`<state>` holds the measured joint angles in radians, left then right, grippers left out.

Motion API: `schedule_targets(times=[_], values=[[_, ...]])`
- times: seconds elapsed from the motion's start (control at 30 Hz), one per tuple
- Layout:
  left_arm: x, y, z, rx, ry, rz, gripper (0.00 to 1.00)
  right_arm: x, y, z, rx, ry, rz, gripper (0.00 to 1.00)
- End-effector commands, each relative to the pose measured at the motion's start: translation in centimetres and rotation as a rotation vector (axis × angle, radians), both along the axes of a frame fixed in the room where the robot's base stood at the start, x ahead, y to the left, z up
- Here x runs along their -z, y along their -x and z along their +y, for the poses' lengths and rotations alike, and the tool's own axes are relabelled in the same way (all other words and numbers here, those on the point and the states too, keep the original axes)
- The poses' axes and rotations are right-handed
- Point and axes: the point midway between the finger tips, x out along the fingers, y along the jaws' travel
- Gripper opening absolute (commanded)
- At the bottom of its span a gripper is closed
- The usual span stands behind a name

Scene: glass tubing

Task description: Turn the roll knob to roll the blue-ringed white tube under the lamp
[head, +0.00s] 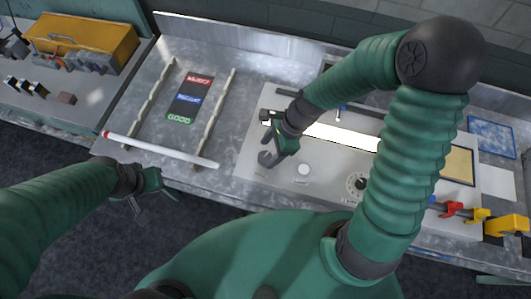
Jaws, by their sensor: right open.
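My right gripper (267,139) is open above the left end of the light grey panel (255,175), beside the bright white lamp strip (345,136). A round white knob (304,169) sits on the panel to its right, apart from it. A dark dial with a marked ring (357,184) lies further right, partly beside my arm. A small blue mark (342,112) shows behind the lamp strip; I cannot tell if it is the ring of the blue-ringed tube, and no whole such tube is visible. My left gripper (150,200) is open and empty, off the bench's front edge.
A white tube with a red end (160,149) lies along the bench front. Two notched rails (217,108) flank a label board (190,98) reading GOOD at its front. A yellow toolbox (85,40) stands far left. Red and yellow clamps (478,216) sit at right. My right arm hides much of the panel.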

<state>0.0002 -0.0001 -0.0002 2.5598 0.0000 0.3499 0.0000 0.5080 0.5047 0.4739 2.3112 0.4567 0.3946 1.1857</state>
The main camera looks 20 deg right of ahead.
Motion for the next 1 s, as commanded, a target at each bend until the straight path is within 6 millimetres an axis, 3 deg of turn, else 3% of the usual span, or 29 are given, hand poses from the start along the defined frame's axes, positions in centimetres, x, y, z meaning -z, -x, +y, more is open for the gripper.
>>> schedule_targets(times=[0.2, 0.47, 0.93, 1.0], values=[[0.1, 0.0, 0.0, 0.001, 0.000, 0.000, 0.00, 2.5, -0.2, 1.1, 0.000, 0.001, 0.001, 0.62], [0.1, 0.0, 0.0, 0.000, 0.000, 0.000, 0.00, 2.7, -0.2, 1.3, -0.001, 0.003, -0.001, 0.62], [0.1, 0.0, 0.0, 0.001, 0.000, 0.000, 0.00, 2.7, -0.2, 1.1, 0.000, 0.002, -0.001, 0.02], [0.1, 0.0, 0.0, 0.000, 0.000, 0.000, 0.00, 2.7, -0.2, 1.1, 0.000, 0.003, -0.001, 0.01]])
